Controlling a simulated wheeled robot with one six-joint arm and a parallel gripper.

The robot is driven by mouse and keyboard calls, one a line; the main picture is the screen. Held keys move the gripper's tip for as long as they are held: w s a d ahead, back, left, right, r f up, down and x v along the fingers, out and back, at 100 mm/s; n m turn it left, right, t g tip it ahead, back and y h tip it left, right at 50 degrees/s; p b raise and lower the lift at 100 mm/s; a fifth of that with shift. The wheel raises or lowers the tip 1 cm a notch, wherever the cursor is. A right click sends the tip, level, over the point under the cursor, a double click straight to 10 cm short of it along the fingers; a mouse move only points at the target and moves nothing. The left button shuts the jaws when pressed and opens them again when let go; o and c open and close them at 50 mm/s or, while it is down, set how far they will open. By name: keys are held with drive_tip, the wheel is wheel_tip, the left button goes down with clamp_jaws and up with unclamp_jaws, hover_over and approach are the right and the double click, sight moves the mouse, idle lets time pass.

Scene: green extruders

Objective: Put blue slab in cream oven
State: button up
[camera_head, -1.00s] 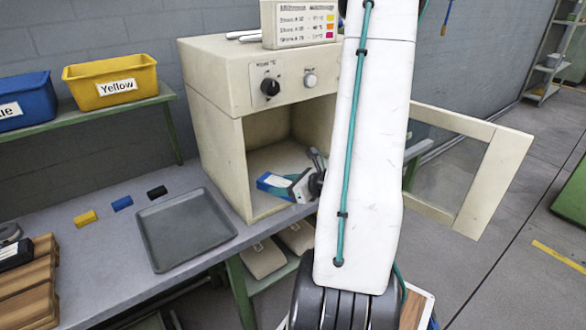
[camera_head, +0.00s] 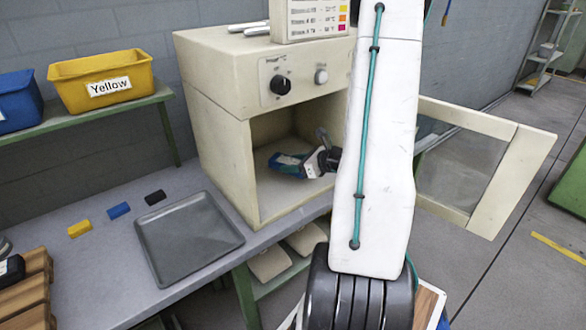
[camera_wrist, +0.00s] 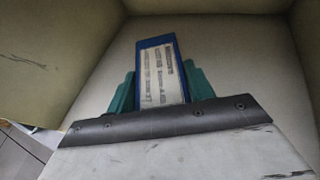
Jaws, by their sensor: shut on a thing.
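The cream oven (camera_head: 215,130) stands on the bench with its door (camera_head: 470,165) swung open to the right. The blue slab (camera_head: 287,162) is inside the oven's opening, held by my gripper (camera_head: 303,164). In the wrist view the blue slab (camera_wrist: 160,70) has a white printed label on top and sits between the teal fingers of my gripper (camera_wrist: 160,88). The oven's inner walls surround it there. I cannot tell whether the slab touches the oven floor. My arm hides the right part of the opening.
A grey tray (camera_head: 188,238) lies on the bench left of the oven. A yellow bin (camera_head: 105,80) is on the shelf. A label card (camera_head: 318,17) stands on the oven top.

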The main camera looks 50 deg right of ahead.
drive_tip(key=f, duration=0.1)
drive_tip(key=d+f, duration=0.1)
drive_tip(key=shift+w+f, duration=0.35)
drive_tip(key=shift+w, duration=0.05)
drive_tip(key=shift+w+a+f, duration=0.1)
drive_tip(key=shift+a+f, duration=0.05)
drive_tip(key=shift+f, duration=0.3)
drive_tip(key=shift+f, duration=0.15)
drive_tip(key=o, duration=1.1)
drive_tip(key=shift+o, duration=0.2)
drive_tip(key=shift+s+r, duration=0.3)
drive_tip(key=shift+s, duration=0.05)
drive_tip(key=v, duration=1.1)
drive_tip(key=shift+s+r, duration=0.1)
